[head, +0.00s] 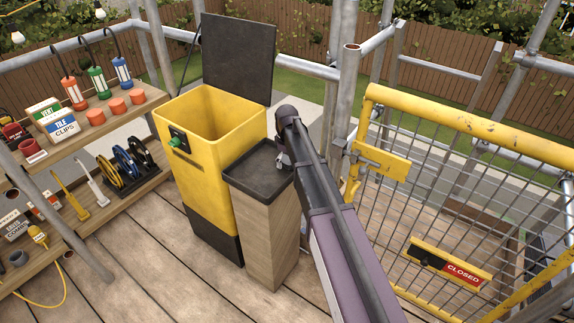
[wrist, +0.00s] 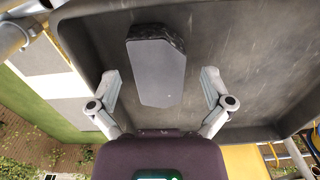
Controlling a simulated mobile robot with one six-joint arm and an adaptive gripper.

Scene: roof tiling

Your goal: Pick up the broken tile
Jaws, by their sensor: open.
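The broken tile (wrist: 155,75) is a dark grey slab with a rough far end and angled near corners. In the wrist view it lies in the black tray (wrist: 240,90). My gripper (wrist: 160,88) is open, with one finger on each side of the tile's near part and a gap on both sides. In the head view the tray (head: 250,168) tops a wooden stand (head: 262,225). My arm reaches over its right side, and the tile cannot be made out there.
A yellow bin (head: 207,205) with its dark lid (head: 238,55) raised stands left of the stand. A yellow mesh gate (head: 450,200) with a closed sign (head: 449,265) and a scaffold pole (head: 341,90) are at right. Shelves of lanterns and tools (head: 110,115) stand at left.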

